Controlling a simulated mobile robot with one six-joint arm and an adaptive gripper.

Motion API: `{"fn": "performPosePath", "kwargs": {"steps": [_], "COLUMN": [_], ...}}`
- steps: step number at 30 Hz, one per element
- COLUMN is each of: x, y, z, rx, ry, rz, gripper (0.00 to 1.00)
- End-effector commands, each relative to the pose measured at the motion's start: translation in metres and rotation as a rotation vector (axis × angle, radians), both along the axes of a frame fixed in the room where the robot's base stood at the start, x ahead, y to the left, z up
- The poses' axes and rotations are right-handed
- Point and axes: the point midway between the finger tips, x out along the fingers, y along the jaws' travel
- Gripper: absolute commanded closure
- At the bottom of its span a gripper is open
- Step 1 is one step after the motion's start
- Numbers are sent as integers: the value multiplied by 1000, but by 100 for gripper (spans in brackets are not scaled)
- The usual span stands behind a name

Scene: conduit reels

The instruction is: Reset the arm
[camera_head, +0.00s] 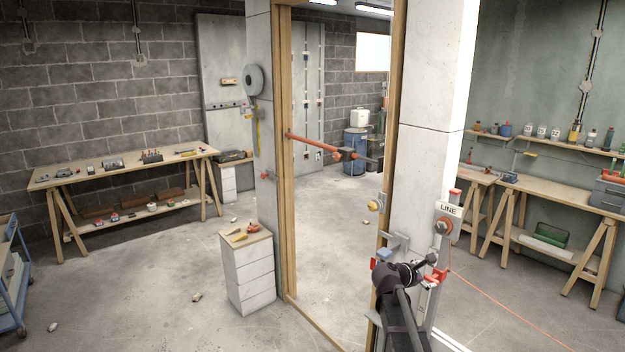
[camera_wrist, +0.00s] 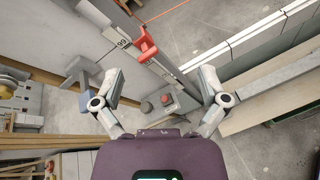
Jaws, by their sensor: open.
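My gripper (camera_wrist: 148,80) is in the wrist view with its two jointed fingers spread wide apart. It is open, and nothing is between the fingers. Beyond them are a grey rail (camera_wrist: 116,30) with a red clamp-like part (camera_wrist: 146,42) and a small grey box with a red button (camera_wrist: 165,98). In the head view my dark arm reaches up at the lower right, and my gripper (camera_head: 432,266) is beside a grey post bearing a LINE sign (camera_head: 450,209). The fingertips are small there, and I cannot tell whether they touch the post's fittings.
A wood-framed doorway (camera_head: 286,150) with an orange bar (camera_head: 315,143) across it is left of my arm. A red line (camera_head: 510,308) runs right from the post. Workbenches (camera_head: 120,166) stand left and right (camera_head: 545,190). A white drawer block (camera_head: 249,270) stands by the doorway.

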Motion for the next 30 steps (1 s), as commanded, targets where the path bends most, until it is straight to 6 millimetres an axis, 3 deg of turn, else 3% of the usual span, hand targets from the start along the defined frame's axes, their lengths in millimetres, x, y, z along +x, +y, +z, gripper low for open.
{"fn": "performPosePath", "kwargs": {"steps": [1, 8, 15, 24, 30], "x": [-19, -81, -146, -223, -249], "y": [4, 33, 78, 143, 168], "z": [-10, -55, -93, -117, -120], "rx": [92, 508, 880, 1196, 1271], "ry": [-43, -220, -336, -373, -359], "rz": [-49, -325, -681, -1168, -1361], "gripper": [7, 7, 7, 7, 7]}}
